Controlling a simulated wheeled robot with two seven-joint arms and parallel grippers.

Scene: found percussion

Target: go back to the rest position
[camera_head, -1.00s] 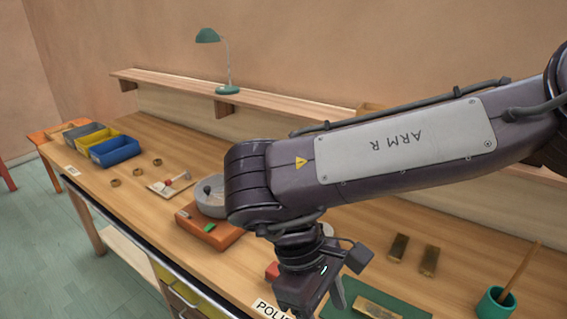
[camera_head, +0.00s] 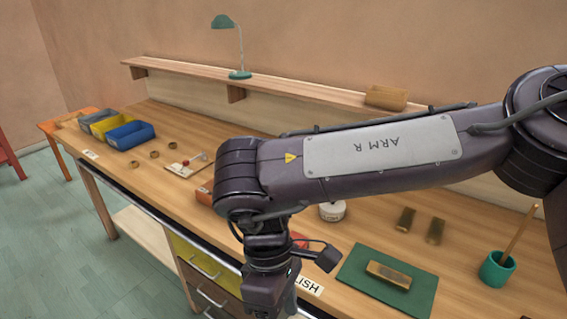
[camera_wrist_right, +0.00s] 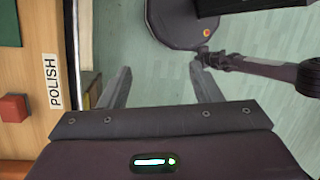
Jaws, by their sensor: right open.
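My right arm (camera_head: 375,148) crosses the head view from the right edge. Its gripper (camera_wrist_right: 162,88) shows in the right wrist view with two fingers spread apart and nothing between them. It is over the floor beside the bench's front edge. In the head view the fingertips are cut off by the bottom edge. I cannot make out my left gripper in either view.
The wooden bench (camera_head: 185,200) holds a green mat (camera_head: 352,272) with a brass-coloured block (camera_head: 388,275), a green cup (camera_head: 496,270) and a blue bin (camera_head: 130,136). Drawers (camera_head: 205,262) line its front. Floor (camera_wrist_right: 150,70) is clear below the gripper.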

